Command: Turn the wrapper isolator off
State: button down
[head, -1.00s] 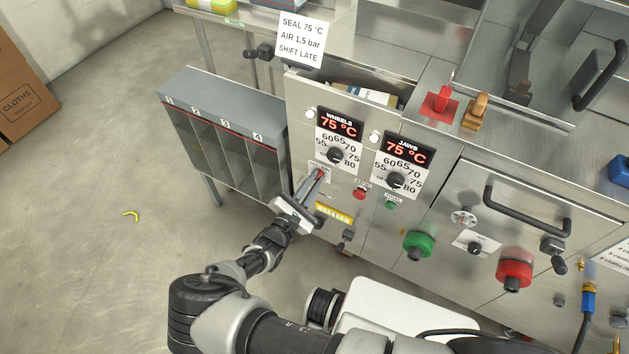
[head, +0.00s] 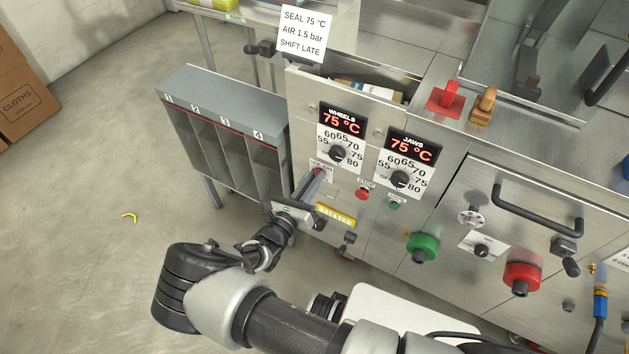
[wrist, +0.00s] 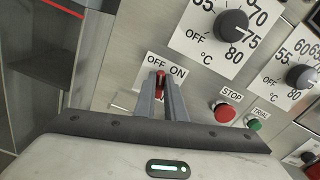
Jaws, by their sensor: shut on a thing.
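The wrapper isolator (wrist: 160,77) is a small red handle under an OFF / ON label (wrist: 165,68) in the wrist view. It sits nearer the OFF word, but the fingers hide most of it, so its exact angle is hard to tell. My gripper (wrist: 161,88) is shut on the red handle, with one grey finger on each side. In the head view my gripper (head: 314,180) reaches the front panel below the WHEELS dial (head: 337,153), and the handle is barely visible there.
The WHEELS display (head: 342,119) and JAWS display (head: 411,146) both read 75 °C. A red STOP button (head: 362,194) and a green TRIAL button (head: 394,205) are close to the right. A slotted grey rack (head: 222,95) stands left of my gripper. Open floor lies further left.

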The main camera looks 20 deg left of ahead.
jog(key=n+b, duration=0.1)
jog(key=n, duration=0.4)
jog(key=shift+w+a, duration=0.1)
jog(key=shift+n, duration=0.3)
dwell(0.4)
jog(key=c, duration=1.8)
grip_release()
jog(key=s, duration=0.5)
jog(key=s+a, duration=0.1)
jog(key=s, duration=0.5)
jog(key=s+p, duration=0.1)
jog(key=s, duration=0.5)
jog(key=shift+s+a, duration=0.2)
jog(key=shift+a, duration=0.05)
jog(key=shift+w, duration=0.1)
